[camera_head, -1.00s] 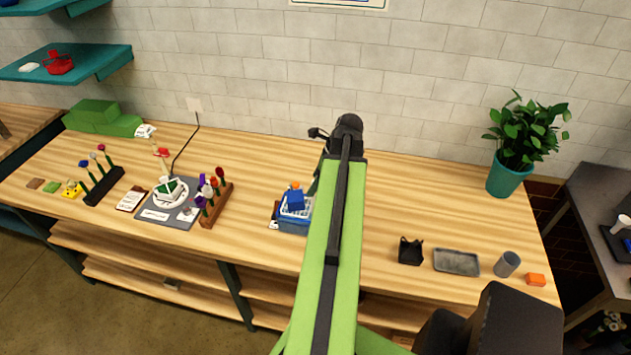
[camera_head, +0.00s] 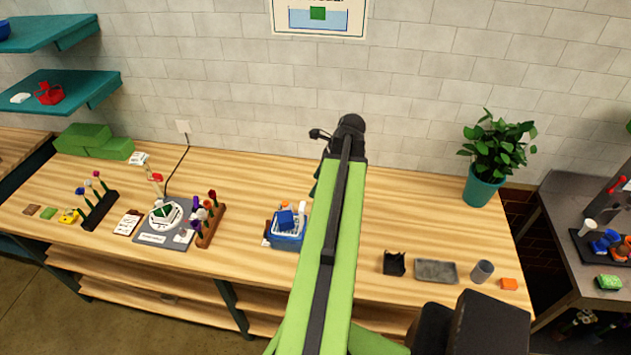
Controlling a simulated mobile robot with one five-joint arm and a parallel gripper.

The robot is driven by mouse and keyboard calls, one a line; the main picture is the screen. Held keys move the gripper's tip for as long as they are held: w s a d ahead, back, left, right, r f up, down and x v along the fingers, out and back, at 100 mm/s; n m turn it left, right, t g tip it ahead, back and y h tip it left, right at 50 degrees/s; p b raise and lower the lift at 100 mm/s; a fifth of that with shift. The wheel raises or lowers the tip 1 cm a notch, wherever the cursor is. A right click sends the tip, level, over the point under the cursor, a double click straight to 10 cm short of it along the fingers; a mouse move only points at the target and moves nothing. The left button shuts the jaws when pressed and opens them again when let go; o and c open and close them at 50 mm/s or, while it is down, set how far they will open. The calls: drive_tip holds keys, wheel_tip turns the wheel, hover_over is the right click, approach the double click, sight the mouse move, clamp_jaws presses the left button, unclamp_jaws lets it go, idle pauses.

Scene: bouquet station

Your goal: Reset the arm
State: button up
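My green and black arm rises through the middle of the head view and reaches out over the wooden bench. My gripper (camera_head: 318,135) is at the far end of the arm, high in front of the tiled wall. Its fingers are small and partly hidden behind the arm's end, so I cannot tell whether they are open or shut. I see nothing clearly held in it.
On the wooden bench (camera_head: 380,215), a blue basket (camera_head: 287,241) stands just left of my arm. A dark flower rack (camera_head: 100,213), a brown flower rack (camera_head: 211,228) and a grey mat (camera_head: 150,238) are further left. A potted plant (camera_head: 480,188), grey tray (camera_head: 436,272) and grey cup (camera_head: 482,271) are right.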

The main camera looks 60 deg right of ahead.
drive_tip(key=w+a+f+n+g+y+b, duration=0.1)
drive_tip(key=w+a+f+n+b, duration=0.1)
drive_tip(key=w+a+f+b, duration=0.45)
drive_tip(key=w+a+f+n+b, duration=0.3)
drive_tip(key=w+a, duration=0.6)
drive_tip(key=w+a+f+n+g+y+b, duration=0.1)
drive_tip(key=w+a+f+n+b, duration=0.1)
drive_tip(key=w+a+f+b, duration=0.45)
drive_tip(key=w+a+f+n+h+b, duration=0.1)
drive_tip(key=a+f+n+b, duration=0.2)
drive_tip(key=a+n, duration=0.5)
drive_tip(key=w+a+f+n+g+h+b, duration=0.1)
drive_tip(key=w+a+f+n+b, duration=0.1)
drive_tip(key=a+n, duration=0.7)
drive_tip(key=w+a+f+n+g+h+b, duration=0.1)
drive_tip(key=a+f+n+b, duration=0.3)
drive_tip(key=a+n, duration=0.4)
drive_tip(key=w+a+f, duration=0.1)
drive_tip(key=a, duration=0.4)
drive_tip(key=shift+f, duration=0.4)
